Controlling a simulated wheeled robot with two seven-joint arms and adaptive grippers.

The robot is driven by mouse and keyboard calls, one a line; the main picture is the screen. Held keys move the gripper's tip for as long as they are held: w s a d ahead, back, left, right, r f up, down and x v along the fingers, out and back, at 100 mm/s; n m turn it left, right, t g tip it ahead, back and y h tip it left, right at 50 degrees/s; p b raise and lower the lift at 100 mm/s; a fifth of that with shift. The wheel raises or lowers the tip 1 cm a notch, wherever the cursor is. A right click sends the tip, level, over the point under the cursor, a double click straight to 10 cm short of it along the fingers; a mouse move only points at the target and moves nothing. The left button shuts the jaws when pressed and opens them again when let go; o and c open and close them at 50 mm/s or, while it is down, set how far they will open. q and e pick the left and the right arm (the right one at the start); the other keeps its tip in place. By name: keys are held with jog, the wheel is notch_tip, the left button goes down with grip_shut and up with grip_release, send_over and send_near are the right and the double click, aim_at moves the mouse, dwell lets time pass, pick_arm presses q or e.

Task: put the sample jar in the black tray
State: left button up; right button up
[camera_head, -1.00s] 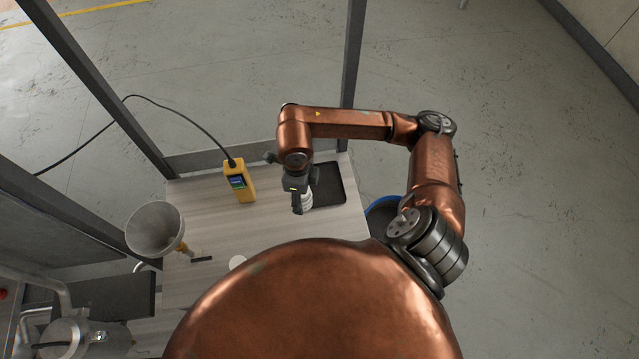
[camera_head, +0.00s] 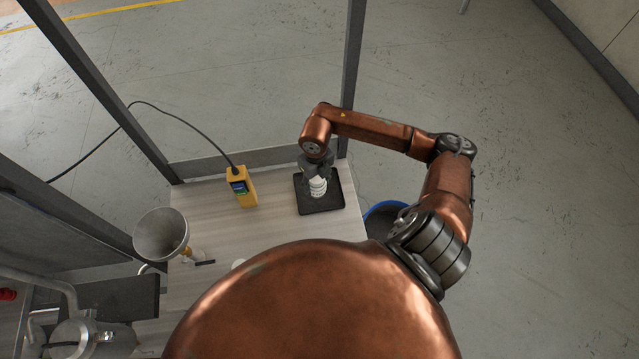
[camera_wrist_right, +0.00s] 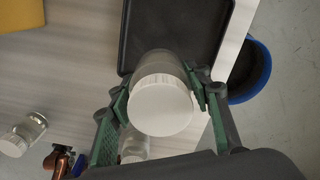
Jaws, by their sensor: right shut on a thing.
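The black tray (camera_head: 332,205) is a flat, low-rimmed tray at the right end of the table. The jar appears over the tray in the head view; I cannot tell whether it touches the tray floor. My left gripper is not in view.
A yellow handheld meter (camera_head: 241,187) with a black cable stands left of the tray. A grey funnel (camera_head: 161,234) is at the table's left. A blue-rimmed bin (camera_head: 385,215) stands right of the table.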

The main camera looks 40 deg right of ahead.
jog(key=f, duration=0.1)
jog(key=w+d+f, duration=0.2)
jog(key=f, duration=0.1)
jog(key=shift+d+f+p, duration=0.1)
jog(key=shift+d+p, duration=0.15)
jog(key=shift+p, duration=0.05)
notch_tip(320, 180, down, 3)
jog(key=shift+w+r+p, duration=0.1)
jog(key=shift+p, duration=0.55)
jog(key=shift+d+f, duration=0.1)
jog(key=shift+f, duration=0.3)
jog(key=o, duration=1.4)
jog(key=shift+o, duration=0.2)
jog(key=shift+r, duration=0.2)
notch_tip(320, 180, up, 12)
jog(key=b, duration=0.2)
jog(key=shift+b, duration=0.3)
